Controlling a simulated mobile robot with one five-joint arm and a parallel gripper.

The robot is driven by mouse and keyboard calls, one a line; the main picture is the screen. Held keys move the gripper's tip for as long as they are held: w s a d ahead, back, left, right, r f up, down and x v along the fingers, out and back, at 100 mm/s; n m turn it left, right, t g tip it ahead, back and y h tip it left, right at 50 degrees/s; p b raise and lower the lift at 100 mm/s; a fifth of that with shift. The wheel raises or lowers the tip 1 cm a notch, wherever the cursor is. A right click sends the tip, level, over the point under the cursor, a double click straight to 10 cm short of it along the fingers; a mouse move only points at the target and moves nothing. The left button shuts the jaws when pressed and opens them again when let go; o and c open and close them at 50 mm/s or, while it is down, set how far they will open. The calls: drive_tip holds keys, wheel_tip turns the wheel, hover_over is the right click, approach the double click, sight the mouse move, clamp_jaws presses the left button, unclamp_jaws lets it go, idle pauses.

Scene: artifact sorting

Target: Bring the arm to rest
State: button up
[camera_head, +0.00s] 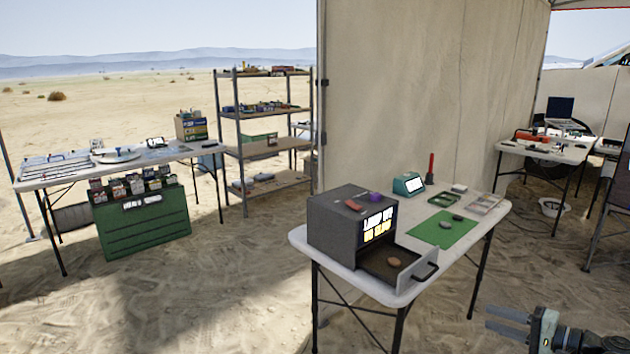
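My gripper (507,323) shows at the bottom right of the view. Its two grey fingers point left with a gap between them, and nothing shows between them. It is in front of the near table (375,285), apart from it, to the right of the open drawer. The rest of my arm runs out of the frame at the lower right.
On the near table stands a dark grey box (333,228) with its drawer (408,280) pulled out, a brown lump (394,262) inside. A green mat (430,234) lies behind. A shelf rack (241,150) and a left table (45,183) stand farther off. Sand lies between.

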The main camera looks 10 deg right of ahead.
drive_tip(key=w+a+f+n+g+y, duration=0.1)
drive_tip(key=w+a+n+g+y, duration=0.1)
drive_tip(key=w+a, duration=0.5)
drive_tip(key=w+a+f+n+g+y, duration=0.1)
drive_tip(key=w+a+n+g, duration=0.15)
drive_tip(key=a, duration=0.85)
drive_tip(key=w+a+f+n+g+y, duration=0.1)
drive_tip(key=w+a+g+y, duration=0.1)
drive_tip(key=w+a, duration=0.5)
drive_tip(key=a+f+n+g+h, duration=0.1)
drive_tip(key=a+f+n+g, duration=0.3)
drive_tip(key=a, duration=1)
drive_tip(key=s+a+f+n+g+h, duration=0.3)
drive_tip(key=s+a+f+g+h, duration=0.15)
drive_tip(key=a+f+h, duration=0.6)
drive_tip(key=d+t+h+p, duration=0.1)
drive_tip(key=d+p, duration=0.1)
drive_tip(key=d, duration=0.6)
wheel_tip(320, 180, up, 23)
drive_tip(key=p, duration=2.2)
drive_tip(key=shift+s+a+f, duration=0.2)
drive_tip(key=shift+s+a, duration=0.05)
